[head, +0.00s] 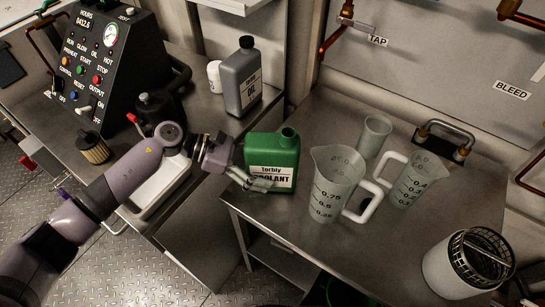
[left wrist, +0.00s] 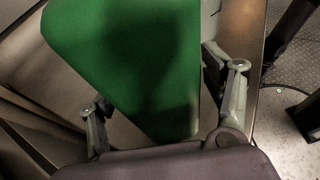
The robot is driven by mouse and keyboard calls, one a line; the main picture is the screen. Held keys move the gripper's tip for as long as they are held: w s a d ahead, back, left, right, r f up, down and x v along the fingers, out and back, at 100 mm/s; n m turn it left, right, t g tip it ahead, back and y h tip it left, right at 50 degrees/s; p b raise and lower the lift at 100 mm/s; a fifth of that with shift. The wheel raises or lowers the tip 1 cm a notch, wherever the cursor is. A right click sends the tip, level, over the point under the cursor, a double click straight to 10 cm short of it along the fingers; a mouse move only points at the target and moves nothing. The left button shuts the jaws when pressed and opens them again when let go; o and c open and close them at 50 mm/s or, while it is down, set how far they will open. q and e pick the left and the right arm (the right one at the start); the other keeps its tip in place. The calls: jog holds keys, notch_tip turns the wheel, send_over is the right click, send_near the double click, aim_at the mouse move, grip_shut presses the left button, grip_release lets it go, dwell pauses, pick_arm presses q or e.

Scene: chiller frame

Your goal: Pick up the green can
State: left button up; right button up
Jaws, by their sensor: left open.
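The green can (head: 272,150), with a white "COOLANT" label and a short open neck, stands upright near the left edge of the metal bench. My left gripper (head: 240,178) is at the can's left side, low on it, with a finger in front of the label. In the left wrist view the green can (left wrist: 130,60) fills the space between the two spread fingers of my left gripper (left wrist: 165,115). The fingers are open, one on each side. I cannot tell whether they touch the can. My right gripper is not in view.
A large measuring jug (head: 334,185) stands close right of the can, with a smaller jug (head: 410,180) and a cup (head: 375,135) beyond. A grey oil bottle (head: 241,78) stands behind. A white strainer pot (head: 455,265) is at the right. The front middle of the bench is clear.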

pick_arm(q)
jog(key=shift+s+d+f, duration=0.1)
jog(key=shift+d+f, duration=0.1)
jog(key=shift+d, duration=0.25)
grip_shut()
dwell(0.7)
jog(key=shift+r, duration=0.15)
